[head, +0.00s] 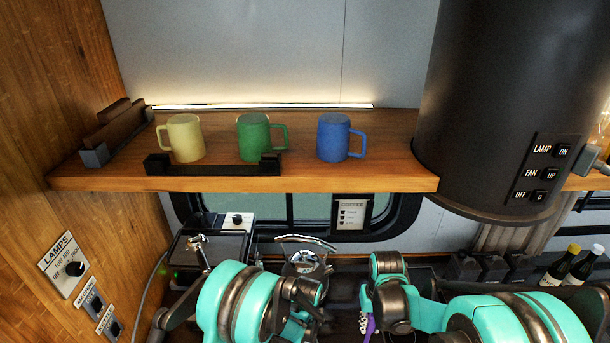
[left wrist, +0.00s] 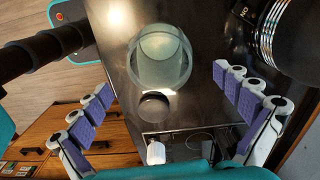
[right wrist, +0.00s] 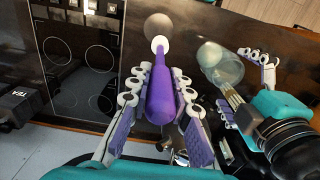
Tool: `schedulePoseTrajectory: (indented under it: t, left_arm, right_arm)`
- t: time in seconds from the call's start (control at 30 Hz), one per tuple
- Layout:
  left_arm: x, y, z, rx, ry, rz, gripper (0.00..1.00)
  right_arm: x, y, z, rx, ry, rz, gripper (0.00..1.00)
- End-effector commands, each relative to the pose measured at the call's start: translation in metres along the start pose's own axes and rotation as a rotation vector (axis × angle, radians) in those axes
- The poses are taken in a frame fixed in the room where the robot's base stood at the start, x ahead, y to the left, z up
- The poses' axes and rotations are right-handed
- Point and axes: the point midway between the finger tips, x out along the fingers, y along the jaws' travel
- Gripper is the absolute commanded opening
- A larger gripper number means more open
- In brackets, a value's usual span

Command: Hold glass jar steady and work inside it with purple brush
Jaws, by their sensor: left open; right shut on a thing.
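The clear glass jar (left wrist: 160,58) stands on the dark counter ahead of my left gripper (left wrist: 160,82). That gripper is open, its purple-padded fingers spread wide with the jar beyond the tips. The jar (right wrist: 220,64) also shows in the right wrist view, right of the brush. My right gripper (right wrist: 159,76) is shut on the purple brush (right wrist: 160,98), around its handle. The brush's pale round end (right wrist: 159,44) points away past the fingertips, apart from the jar. In the head view my arms hide the jar and most of both grippers.
A wooden shelf (head: 110,178) carries a yellow mug (head: 185,138), a green mug (head: 253,137) and a blue mug (head: 332,138). A large dark cylinder (head: 485,100) hangs at the right. A cooktop (right wrist: 80,65) lies left of the brush. Bottles (head: 580,266) stand far right.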

Motion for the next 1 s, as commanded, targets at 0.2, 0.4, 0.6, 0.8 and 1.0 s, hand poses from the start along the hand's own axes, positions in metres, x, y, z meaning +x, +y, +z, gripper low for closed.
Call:
schedulePoseTrajectory:
  t: [0.2, 0.4, 0.6, 0.8, 1.0]
  left_arm:
    - [0.036, -0.001, 0.0, -0.001, 0.0, 0.0, 1.0]
    - [0.065, 0.0, 0.0, -0.001, 0.0, -0.001, 1.0]
    - [0.084, -0.001, 0.0, -0.002, 0.0, -0.001, 1.0]
    - [0.09, 0.0, 0.0, -0.002, 0.0, -0.001, 1.0]
    - [0.09, 0.0, 0.0, -0.002, 0.0, -0.001, 1.0]
  right_arm:
    - [0.0, 0.0, 0.0, 0.0, 0.0, 0.0, 0.0]
    - [0.0, 0.0, 0.0, 0.0, 0.0, 0.0, 0.0]
    - [0.0, 0.0, 0.0, 0.0, 0.0, 0.0, 0.0]
    - [0.0, 0.0, 0.0, 0.0, 0.0, 0.0, 0.0]
    - [0.0, 0.0, 0.0, 0.0, 0.0, 0.0, 0.0]
